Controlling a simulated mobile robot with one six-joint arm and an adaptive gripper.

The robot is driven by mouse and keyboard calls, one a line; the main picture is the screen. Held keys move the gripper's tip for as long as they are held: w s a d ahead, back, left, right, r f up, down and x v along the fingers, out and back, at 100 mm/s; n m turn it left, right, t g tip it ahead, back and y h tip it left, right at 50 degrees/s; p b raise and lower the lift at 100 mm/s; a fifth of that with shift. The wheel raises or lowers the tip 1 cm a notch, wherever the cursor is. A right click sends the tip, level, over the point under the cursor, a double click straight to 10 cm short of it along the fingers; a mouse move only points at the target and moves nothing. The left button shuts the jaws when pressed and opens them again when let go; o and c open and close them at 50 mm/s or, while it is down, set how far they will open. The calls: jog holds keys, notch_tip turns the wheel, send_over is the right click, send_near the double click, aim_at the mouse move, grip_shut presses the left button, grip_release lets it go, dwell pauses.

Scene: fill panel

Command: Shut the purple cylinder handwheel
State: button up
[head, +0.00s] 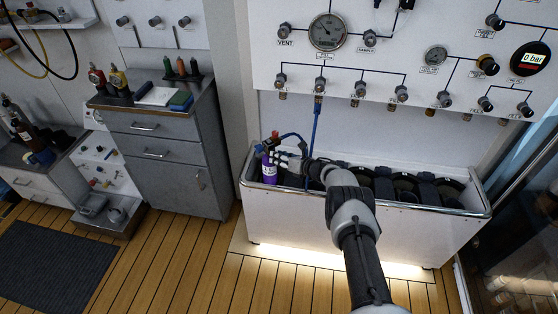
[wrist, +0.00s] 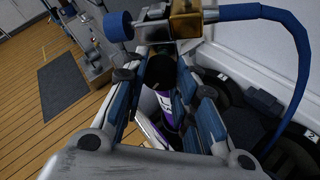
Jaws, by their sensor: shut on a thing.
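The purple cylinder (head: 269,170) stands at the left end of the white trough in the head view. In the wrist view its purple and white body (wrist: 170,110) shows between my fingers. My gripper (head: 283,158) reaches in from the right at the cylinder's top. In the wrist view my gripper (wrist: 160,62) has its blue-padded fingers on either side of a dark round part, which looks like the handwheel (wrist: 160,72), and is shut on it. A brass fitting (wrist: 185,20) with a blue knob (wrist: 118,27) sits just beyond the fingertips. The handwheel's turn position cannot be told.
A blue hose (wrist: 280,25) curves from the fitting down the right side; it hangs from the panel (head: 420,55) in the head view. Dark cylinders (head: 405,188) fill the trough (head: 330,218) to the right. A grey drawer cabinet (head: 165,150) stands left; the wooden floor in front is clear.

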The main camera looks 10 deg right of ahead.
jog(key=shift+m+y, duration=0.3)
jog(key=shift+m, duration=0.1)
jog(key=o, duration=1)
jog(key=shift+o, duration=0.2)
jog(key=v, duration=1.2)
jog(key=shift+a, duration=0.1)
